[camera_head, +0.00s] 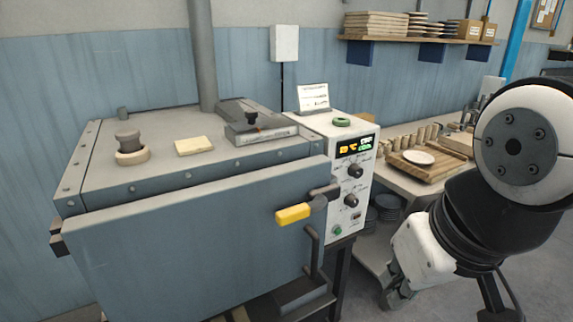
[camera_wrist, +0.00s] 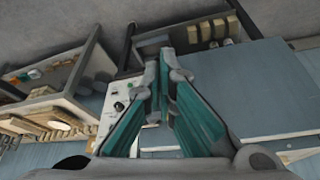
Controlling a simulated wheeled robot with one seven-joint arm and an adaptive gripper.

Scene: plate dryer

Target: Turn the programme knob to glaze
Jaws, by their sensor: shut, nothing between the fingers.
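The white control panel (camera_head: 343,178) is on the right side of the grey-blue dryer (camera_head: 190,245). It carries an upper black knob (camera_head: 355,171) and a lower black knob (camera_head: 351,200). Their labels are too small to read, so I cannot tell which is the programme knob or where either points. My gripper (camera_head: 392,295) hangs low to the right of the panel, apart from it. In the wrist view its teal-padded fingers (camera_wrist: 160,68) are shut and empty. The panel also shows there, left of the fingers, with a dark knob (camera_wrist: 119,106).
A yellow-ended handle (camera_head: 293,214) sticks out from the dryer's front, left of the knobs. A green ring (camera_head: 341,122) lies on the control box. A workbench with a wooden tray (camera_head: 428,173) and plate stands behind my arm. Open floor lies at the lower right.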

